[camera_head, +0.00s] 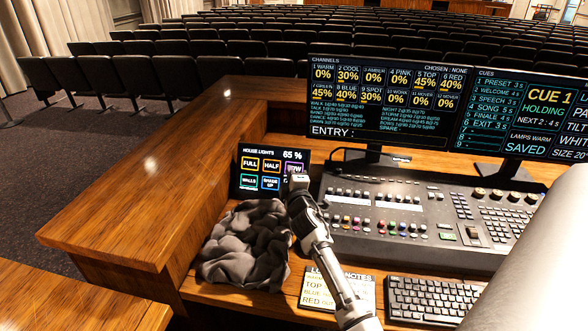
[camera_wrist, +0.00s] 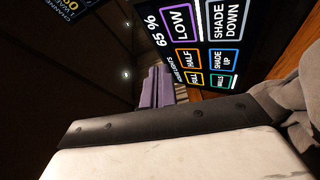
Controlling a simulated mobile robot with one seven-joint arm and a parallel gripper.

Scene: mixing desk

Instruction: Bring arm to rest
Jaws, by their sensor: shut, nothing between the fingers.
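My arm reaches up from the bottom of the head view over the desk. My gripper (camera_head: 297,180) is shut and empty, in front of the right part of the house lights panel (camera_head: 250,176). The panel reads 65 % and has buttons such as FULL, HALF and WALLS; my gripper hides part of its right column. In the wrist view the closed fingers (camera_wrist: 158,88) show beside the tilted panel (camera_wrist: 205,45), where LOW and SHADE DOWN are readable. I cannot tell whether the fingertips touch the screen.
A crumpled grey cloth (camera_head: 243,246) lies left of my arm. The lighting console (camera_head: 415,222) is to the right, below two monitors (camera_head: 385,98). A notes sheet (camera_head: 318,288) and a keyboard (camera_head: 432,299) lie at the front. The wooden ledge (camera_head: 150,185) at left is bare.

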